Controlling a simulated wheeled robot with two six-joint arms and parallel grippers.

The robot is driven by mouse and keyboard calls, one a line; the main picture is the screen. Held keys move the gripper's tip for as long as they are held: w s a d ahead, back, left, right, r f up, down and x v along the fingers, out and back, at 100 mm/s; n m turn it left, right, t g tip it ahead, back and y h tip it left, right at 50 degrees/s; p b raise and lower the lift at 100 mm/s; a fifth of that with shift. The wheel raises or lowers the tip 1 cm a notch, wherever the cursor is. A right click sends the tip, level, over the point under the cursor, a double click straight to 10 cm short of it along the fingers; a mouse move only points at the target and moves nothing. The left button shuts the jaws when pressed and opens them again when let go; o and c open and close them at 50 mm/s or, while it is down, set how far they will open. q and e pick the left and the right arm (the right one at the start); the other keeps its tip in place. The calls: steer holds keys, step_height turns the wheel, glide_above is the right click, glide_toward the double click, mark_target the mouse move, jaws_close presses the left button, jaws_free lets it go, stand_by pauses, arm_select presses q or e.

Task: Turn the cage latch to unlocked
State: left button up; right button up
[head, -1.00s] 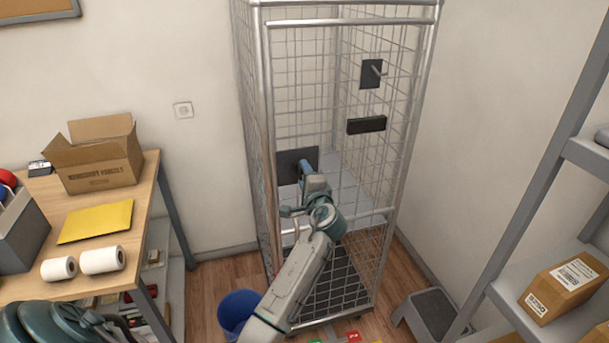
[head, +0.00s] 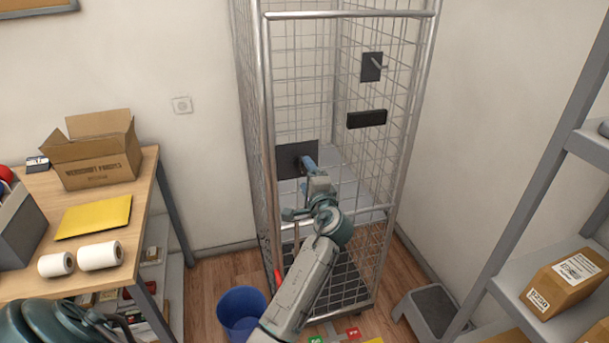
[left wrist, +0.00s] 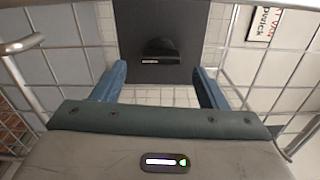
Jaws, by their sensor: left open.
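The roll cage (head: 268,100) stands against the wall. A dark plate (head: 286,162) sits on its front, left of centre. In the left wrist view the plate (left wrist: 135,58) carries a dark rounded knob or handle (left wrist: 160,47) with a pale strip at its lower edge. My left gripper (head: 309,163) is at the plate's right part in the head view. In the left wrist view its blue fingers (left wrist: 160,82) are open on either side, with the knob ahead between them. Contact cannot be told. My right gripper is not in view.
A second dark plate with a lever (head: 371,67) and a black bar (head: 367,119) are higher on the cage. A blue bin (head: 241,310) stands lower left, a grey step stool (head: 432,312) lower right. A table (head: 150,190) is left, shelving (head: 540,180) right.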

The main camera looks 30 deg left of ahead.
arm_select(q)
steer(key=b+v, duration=0.2)
steer(key=v, duration=0.5)
steer(key=shift+s+d, duration=0.2)
steer(key=shift+d, duration=0.1)
